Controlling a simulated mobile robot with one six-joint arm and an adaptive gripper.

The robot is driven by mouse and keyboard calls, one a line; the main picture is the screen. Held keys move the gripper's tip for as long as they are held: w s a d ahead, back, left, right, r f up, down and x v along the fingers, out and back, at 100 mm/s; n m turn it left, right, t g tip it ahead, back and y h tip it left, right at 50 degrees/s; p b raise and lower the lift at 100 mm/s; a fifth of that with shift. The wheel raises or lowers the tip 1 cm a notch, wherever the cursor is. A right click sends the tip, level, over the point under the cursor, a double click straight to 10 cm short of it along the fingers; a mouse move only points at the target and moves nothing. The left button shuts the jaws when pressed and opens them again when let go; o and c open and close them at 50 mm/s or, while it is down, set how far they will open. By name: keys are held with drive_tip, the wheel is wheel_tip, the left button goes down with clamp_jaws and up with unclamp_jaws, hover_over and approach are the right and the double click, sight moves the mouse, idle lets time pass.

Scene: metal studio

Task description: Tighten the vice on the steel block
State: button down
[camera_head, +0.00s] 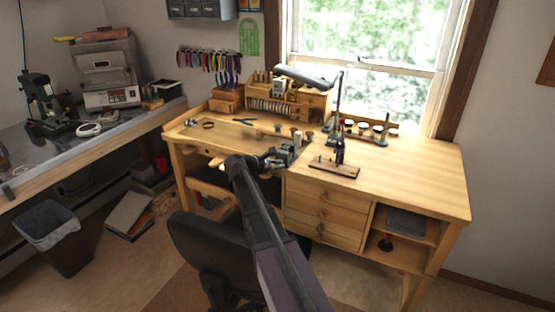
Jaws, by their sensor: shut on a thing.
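The vice (287,153) is a small grey metal tool at the front edge of the wooden workbench. The steel block (297,138) looks like a small pale upright piece at the top of the vice; how tightly the jaws meet it is too small to tell. My gripper (270,160) is at the left, front side of the vice, close against it. It is shut on what appears to be the vice handle, which is mostly hidden by the fingers. My arm reaches up from the bottom of the picture.
The workbench (420,185) is clear at its right. A dark tool on a wooden base (335,168) stands right of the vice. Blue-handled pliers (244,122) lie behind, left. A desk lamp (305,76) overhangs the back. A dark chair (205,250) stands in front, beside my arm.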

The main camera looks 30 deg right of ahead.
drive_tip(key=shift+s+d+f+m+t+y+p, duration=0.15)
drive_tip(key=shift+f+m+t+y+p, duration=0.15)
drive_tip(key=shift+m+t+y, duration=0.55)
drive_tip(key=shift+s+f+m+t+y+p, duration=0.15)
drive_tip(key=shift+f+m+t+y+p, duration=0.2)
drive_tip(key=shift+m+t+y, duration=0.55)
drive_tip(key=shift+s+d+f+m+t+y+p, duration=0.15)
drive_tip(key=shift+m+t+y+p, duration=0.4)
drive_tip(key=shift+m, duration=0.6)
drive_tip(key=c, duration=0.8)
unclamp_jaws()
drive_tip(key=shift+o, duration=0.2)
drive_tip(key=shift+w, duration=0.1)
drive_tip(key=shift+w+g, duration=0.1)
drive_tip(key=shift+g, duration=0.2)
drive_tip(key=shift+r, duration=0.1)
